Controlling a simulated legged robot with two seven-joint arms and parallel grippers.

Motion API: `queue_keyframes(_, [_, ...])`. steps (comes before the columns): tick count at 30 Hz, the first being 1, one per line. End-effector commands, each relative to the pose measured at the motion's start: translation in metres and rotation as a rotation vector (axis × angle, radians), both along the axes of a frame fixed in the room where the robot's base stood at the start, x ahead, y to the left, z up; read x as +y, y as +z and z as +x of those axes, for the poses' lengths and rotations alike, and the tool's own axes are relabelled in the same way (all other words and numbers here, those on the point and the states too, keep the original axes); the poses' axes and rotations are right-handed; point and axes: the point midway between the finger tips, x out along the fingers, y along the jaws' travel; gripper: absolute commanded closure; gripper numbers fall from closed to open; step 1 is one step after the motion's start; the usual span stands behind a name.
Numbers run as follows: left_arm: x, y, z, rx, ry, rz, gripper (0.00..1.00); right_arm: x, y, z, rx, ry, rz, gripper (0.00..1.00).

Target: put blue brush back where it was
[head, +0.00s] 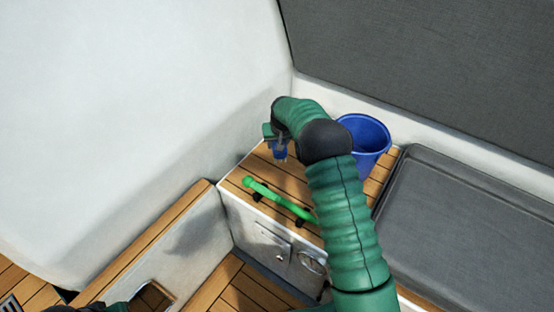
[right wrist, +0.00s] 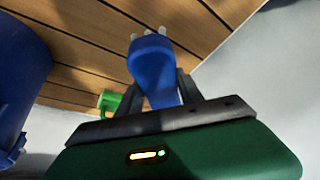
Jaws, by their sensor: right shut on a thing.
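The blue brush (head: 279,152) is at the far left corner of the wooden-topped locker (head: 290,177). My right gripper (head: 277,140) is shut on it. In the right wrist view the blue brush (right wrist: 152,68) sits between the two dark fingers, with pale bristle tufts at its far end against the slatted wood behind. I cannot tell whether the bristles touch the wood. My right arm hides part of the locker top.
A blue bucket (head: 366,140) stands at the back right of the locker top; it also shows in the right wrist view (right wrist: 20,80). A green bar-shaped object (head: 275,197) lies along the front edge. A grey cushion (head: 470,225) is to the right. White walls rise behind.

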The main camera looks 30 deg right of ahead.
Motion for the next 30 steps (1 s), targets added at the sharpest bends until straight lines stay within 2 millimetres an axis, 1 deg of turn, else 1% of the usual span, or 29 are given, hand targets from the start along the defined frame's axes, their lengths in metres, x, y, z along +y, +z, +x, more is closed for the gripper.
queue_keyframes(1, [0.0,-0.006,0.0,0.0,-0.001,0.0,0.71,0.0,-0.013,0.0,0.001,0.0,0.0,1.0])
queue_keyframes(5, [0.0,-0.012,0.0,0.0,-0.001,0.0,0.71,0.002,-0.032,0.0,0.001,0.001,-0.002,1.0])
queue_keyframes(9, [0.0,-0.02,0.0,0.0,-0.001,0.0,0.71,0.004,-0.059,0.0,0.0,0.002,-0.006,1.0])
queue_keyframes(11, [0.0,-0.021,0.0,0.0,-0.001,0.0,0.71,0.004,-0.062,0.0,-0.001,0.002,-0.006,1.0])
queue_keyframes(17, [0.0,-0.019,0.0,0.0,0.0,0.0,0.71,0.002,-0.061,0.0,-0.002,0.001,-0.003,1.0])
queue_keyframes(20, [0.0,-0.02,0.0,0.0,-0.001,0.0,0.71,0.002,-0.065,0.0,-0.001,0.001,-0.002,1.0])
queue_keyframes(21, [0.0,-0.02,0.0,0.0,-0.001,0.0,0.71,0.002,-0.065,0.0,-0.001,0.001,-0.002,0.54])
queue_keyframes(25, [0.0,-0.02,0.0,0.0,-0.001,0.0,0.71,0.002,-0.064,0.0,-0.001,0.001,-0.002,0.37])
queue_keyframes(26, [0.0,-0.02,0.0,0.0,-0.001,0.0,0.71,0.002,-0.064,0.0,-0.001,0.001,-0.002,0.35])
queue_keyframes(30, [0.0,-0.02,0.0,0.0,-0.001,0.0,0.71,0.003,-0.064,0.0,-0.001,0.002,-0.004,0.35])
